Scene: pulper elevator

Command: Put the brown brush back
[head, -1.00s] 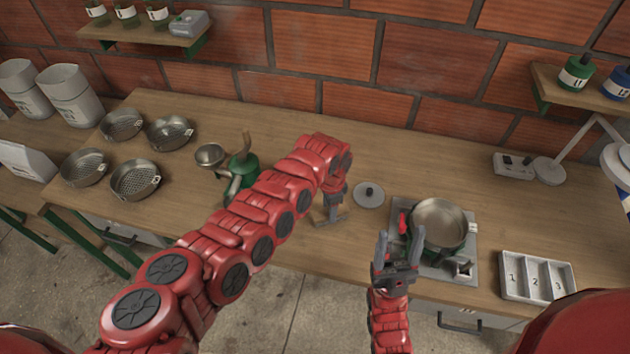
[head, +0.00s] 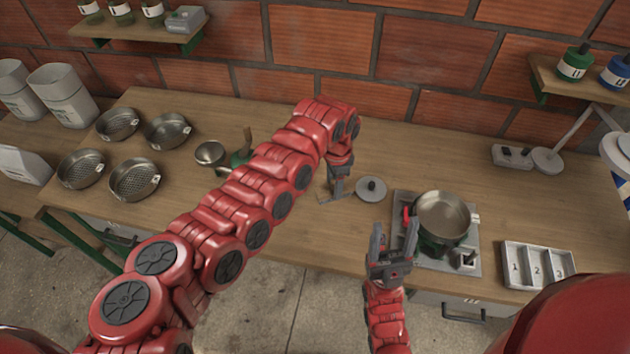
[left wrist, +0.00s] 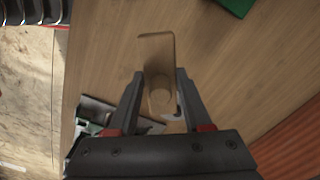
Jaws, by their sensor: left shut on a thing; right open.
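The brown brush (left wrist: 155,50) is between the fingers of my left gripper (left wrist: 158,85) in the left wrist view. It shows as a flat brown piece with a round part at its middle. In the head view my left gripper (head: 338,188) is shut on it low over the middle of the counter, just left of a round lid. The brush is small there and mostly hidden, and I cannot tell whether it touches the counter. My right gripper (head: 394,243) is open and empty at the front edge, left of the stove.
A round lid (head: 371,188) lies right of my left gripper. A pan (head: 442,215) sits on the stove at right, near a numbered tray (head: 538,284). Several sieve pans (head: 134,178) stand at left. My left arm partly hides a green machine (head: 240,158). The back middle counter is clear.

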